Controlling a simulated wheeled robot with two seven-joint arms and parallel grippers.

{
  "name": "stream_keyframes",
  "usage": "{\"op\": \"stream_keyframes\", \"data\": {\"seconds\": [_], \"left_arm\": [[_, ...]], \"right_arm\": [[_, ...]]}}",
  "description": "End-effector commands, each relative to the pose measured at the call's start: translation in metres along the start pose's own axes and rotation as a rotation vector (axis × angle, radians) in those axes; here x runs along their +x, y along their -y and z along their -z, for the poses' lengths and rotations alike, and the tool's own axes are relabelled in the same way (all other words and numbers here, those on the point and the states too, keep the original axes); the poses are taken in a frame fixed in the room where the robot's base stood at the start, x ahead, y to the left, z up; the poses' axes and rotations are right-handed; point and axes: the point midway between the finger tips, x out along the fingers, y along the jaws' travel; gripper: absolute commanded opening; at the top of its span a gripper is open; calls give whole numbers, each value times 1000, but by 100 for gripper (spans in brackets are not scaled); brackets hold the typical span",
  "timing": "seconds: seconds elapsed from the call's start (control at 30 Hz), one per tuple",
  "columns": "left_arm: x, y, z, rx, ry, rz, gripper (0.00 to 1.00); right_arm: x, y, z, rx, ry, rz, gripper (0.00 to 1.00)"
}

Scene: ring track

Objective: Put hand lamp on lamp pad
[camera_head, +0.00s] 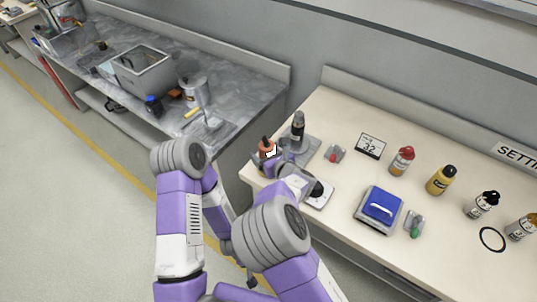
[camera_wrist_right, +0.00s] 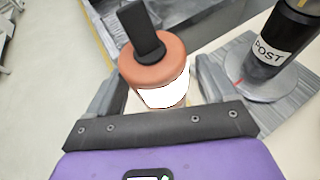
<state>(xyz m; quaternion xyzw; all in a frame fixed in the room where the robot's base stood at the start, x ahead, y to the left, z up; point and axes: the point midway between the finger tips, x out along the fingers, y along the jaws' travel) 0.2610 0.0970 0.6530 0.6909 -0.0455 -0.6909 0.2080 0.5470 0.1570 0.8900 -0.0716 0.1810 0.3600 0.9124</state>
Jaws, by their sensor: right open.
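An orange-topped thing with a black handle and a white label, which looks like the hand lamp (camera_head: 267,148), stands at the left end of the cream bench. In the right wrist view the hand lamp (camera_wrist_right: 160,73) is between the fingers of my right gripper (camera_wrist_right: 150,98). The jaws are open, one finger on each side; I cannot tell whether they touch it. In the head view my right gripper (camera_head: 281,162) reaches it from the front. A pale square plate (camera_head: 318,204), partly hidden by my arm, may be the lamp pad. My left gripper is not seen.
A black post (camera_head: 298,127) stands on a grey base close behind the lamp, right of it in the wrist view. A blue-topped box (camera_head: 381,206), a sign (camera_head: 370,145) and several bottles are farther right. A grey bench (camera_head: 240,80) with a bin is at left.

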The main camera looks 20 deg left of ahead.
Motion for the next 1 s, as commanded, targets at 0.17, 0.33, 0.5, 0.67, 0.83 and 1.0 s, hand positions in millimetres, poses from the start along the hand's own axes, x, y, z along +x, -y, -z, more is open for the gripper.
{"op": "stream_keyframes", "data": {"seconds": [0.17, 0.33, 0.5, 0.67, 0.83, 1.0], "left_arm": [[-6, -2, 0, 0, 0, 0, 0], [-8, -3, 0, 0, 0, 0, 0], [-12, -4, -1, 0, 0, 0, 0], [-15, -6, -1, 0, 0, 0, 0], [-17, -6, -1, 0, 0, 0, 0], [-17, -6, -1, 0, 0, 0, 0]], "right_arm": [[-6, 0, -5, 1, 0, 1, 84], [-36, 0, -4, 3, -1, 1, 84], [-72, 0, -4, 3, -1, 2, 84], [-100, 0, -4, 3, 1, 1, 84], [-117, 0, -4, 1, 0, 1, 84], [-122, 0, -3, 1, 0, 0, 84]]}}
